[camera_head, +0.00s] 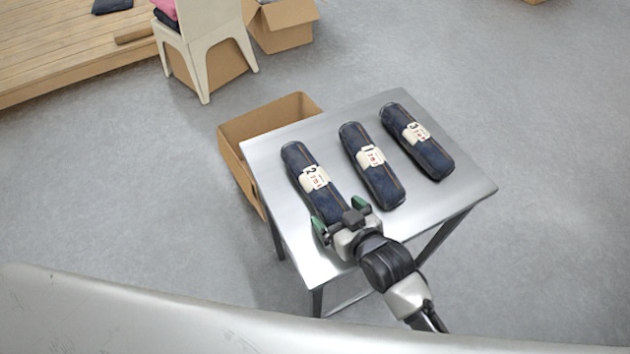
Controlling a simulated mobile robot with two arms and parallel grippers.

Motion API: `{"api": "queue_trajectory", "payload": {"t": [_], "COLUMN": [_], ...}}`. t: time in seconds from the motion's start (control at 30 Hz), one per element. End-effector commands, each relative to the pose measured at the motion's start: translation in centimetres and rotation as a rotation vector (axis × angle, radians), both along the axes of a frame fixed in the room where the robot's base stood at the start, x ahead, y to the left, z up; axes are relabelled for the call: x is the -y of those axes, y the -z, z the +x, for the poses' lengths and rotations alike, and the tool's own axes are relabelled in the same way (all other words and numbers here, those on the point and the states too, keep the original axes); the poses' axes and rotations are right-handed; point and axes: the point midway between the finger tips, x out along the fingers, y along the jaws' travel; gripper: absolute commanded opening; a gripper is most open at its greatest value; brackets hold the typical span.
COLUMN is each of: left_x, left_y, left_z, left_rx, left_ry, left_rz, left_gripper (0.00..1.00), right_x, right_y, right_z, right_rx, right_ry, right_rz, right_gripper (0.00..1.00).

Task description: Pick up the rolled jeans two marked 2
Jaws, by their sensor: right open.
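The rolled jeans marked 2 (304,164) are a dark blue roll with a white label band, lying on the left part of the metal table (372,106). My right gripper (338,216) is open at the near end of this roll, with a green-padded finger on the left side and another on the right. It hides part of the near end, and I cannot tell whether the fingers touch it. The rolled jeans marked 1 (386,189) lie in the middle, and the rolled jeans marked 3 (432,158) lie at the right. My left gripper is not in view.
An open cardboard box (236,130) stands on the floor against the table's left side. A white chair (205,40), another cardboard box (283,32) and a wooden platform (60,45) are at the upper left. The floor at the right is clear.

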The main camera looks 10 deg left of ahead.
Motion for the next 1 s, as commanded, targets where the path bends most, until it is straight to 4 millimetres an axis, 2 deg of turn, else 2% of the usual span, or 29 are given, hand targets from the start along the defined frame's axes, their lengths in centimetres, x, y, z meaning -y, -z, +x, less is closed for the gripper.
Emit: {"api": "queue_trajectory", "payload": {"t": [0.17,0.6,0.87,1.0], "left_x": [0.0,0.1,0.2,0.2], "left_y": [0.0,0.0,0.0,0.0], "left_z": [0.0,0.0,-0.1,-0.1], "left_rx": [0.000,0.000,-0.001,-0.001], "left_ry": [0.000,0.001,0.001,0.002], "left_rz": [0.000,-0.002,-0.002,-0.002], "left_gripper": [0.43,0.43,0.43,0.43], "right_x": [0.0,0.0,0.0,0.0], "right_y": [0.0,0.0,-0.2,-1.1], "right_z": [0.0,0.0,0.0,0.0], "right_rx": [0.000,-0.001,0.003,0.005], "right_ry": [0.000,0.000,0.000,0.000], "right_rz": [0.000,-0.001,0.002,0.004], "right_gripper": [0.94,0.29,0.29,0.29]}}
